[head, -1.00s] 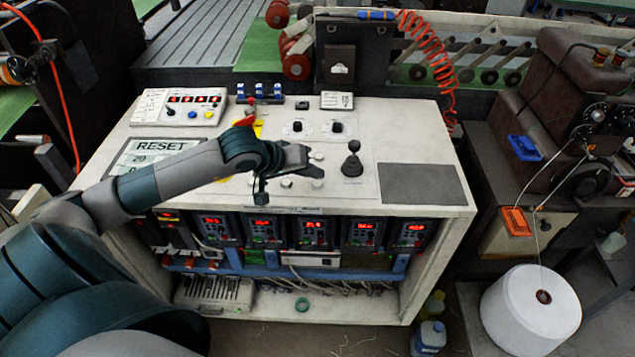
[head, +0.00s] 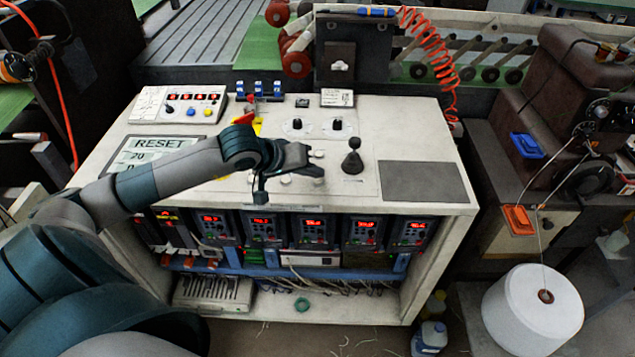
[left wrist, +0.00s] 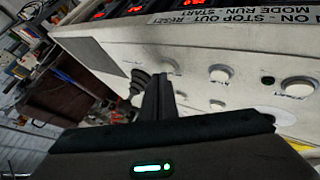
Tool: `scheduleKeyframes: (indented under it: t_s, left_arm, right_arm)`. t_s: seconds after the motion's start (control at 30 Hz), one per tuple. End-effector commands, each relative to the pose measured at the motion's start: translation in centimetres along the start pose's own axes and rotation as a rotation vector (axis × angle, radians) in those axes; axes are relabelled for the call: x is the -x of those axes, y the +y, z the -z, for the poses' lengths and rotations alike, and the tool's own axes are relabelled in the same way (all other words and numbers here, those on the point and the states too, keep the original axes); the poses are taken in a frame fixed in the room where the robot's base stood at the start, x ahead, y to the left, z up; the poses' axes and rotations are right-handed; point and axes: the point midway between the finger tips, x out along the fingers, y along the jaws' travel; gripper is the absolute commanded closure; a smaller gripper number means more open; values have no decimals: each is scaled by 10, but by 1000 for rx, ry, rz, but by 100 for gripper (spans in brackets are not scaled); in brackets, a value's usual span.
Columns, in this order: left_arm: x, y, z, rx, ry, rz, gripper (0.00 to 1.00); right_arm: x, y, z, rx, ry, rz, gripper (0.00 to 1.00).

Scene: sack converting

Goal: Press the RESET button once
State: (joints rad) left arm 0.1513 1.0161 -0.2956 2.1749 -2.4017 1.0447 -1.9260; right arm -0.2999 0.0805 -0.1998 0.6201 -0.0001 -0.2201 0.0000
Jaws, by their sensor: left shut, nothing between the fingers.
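The white control console (head: 420,120) stands in front of me. A sign or screen reading RESET (head: 160,144) lies at its left side, partly covered by my left arm. Several round white buttons, one of them in front of my gripper (head: 285,181), sit at the middle of the top. In the left wrist view, white buttons (left wrist: 220,75) and (left wrist: 298,87) stand along a strip lettered with words including RESET (left wrist: 205,17); I cannot tell which button is RESET. My left gripper (head: 316,163) is shut and empty, over the button area; its fingers (left wrist: 160,97) touch no button that I can make out. My right gripper is out of view.
A black joystick (head: 352,158) stands just right of my gripper. A red-topped switch (head: 244,119) and two black knobs (head: 337,125) lie behind it. A grey pad (head: 425,182) covers the right of the top. A white thread cone (head: 530,315) stands at the right.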

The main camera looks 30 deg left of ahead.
Motion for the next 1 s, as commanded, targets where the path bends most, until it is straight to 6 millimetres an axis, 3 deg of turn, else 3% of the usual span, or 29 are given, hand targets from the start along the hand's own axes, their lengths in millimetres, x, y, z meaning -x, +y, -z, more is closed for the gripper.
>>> scheduleKeyframes:
  t_s: [1.0]
  left_arm:
    - [-3, -2, -2, 0, 1, -1, 100]
  right_arm:
    - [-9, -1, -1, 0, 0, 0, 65]
